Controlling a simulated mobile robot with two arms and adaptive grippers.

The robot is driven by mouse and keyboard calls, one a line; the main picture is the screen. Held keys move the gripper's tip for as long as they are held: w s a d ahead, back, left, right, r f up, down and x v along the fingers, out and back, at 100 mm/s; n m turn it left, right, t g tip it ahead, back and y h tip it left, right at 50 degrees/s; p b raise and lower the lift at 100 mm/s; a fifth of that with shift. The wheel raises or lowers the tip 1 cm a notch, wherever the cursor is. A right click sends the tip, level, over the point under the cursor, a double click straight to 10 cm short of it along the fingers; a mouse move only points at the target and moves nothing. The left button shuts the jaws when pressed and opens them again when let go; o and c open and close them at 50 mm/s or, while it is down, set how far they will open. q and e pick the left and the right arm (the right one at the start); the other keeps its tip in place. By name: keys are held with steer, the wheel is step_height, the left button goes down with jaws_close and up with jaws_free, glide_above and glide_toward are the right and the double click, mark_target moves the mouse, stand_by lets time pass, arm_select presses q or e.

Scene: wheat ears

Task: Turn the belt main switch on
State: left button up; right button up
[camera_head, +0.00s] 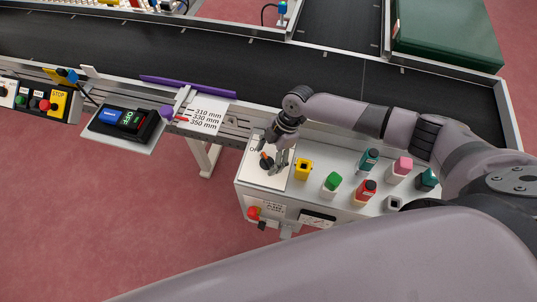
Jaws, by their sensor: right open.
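A white plate (259,180) with partly hidden lettering lies on the left end of a pale box beside the conveyor belt (230,60). A dark knob (265,161) with a little red on it stands on this plate and looks like the main switch. My right gripper (277,164) is open and points down right at the knob, its fingers close around or beside it. Whether they touch it I cannot tell. The gripper hides part of the plate and its lettering. My left gripper is not in view.
The pale box (349,202) also holds a yellow holder (303,169) and several coloured bottles, including a green-capped one (331,184) and a red one (366,191). A red knob (253,213) is on its front. Left are a scale display (124,120) and a STOP panel (57,101).

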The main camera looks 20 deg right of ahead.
steer(key=c, duration=1.2)
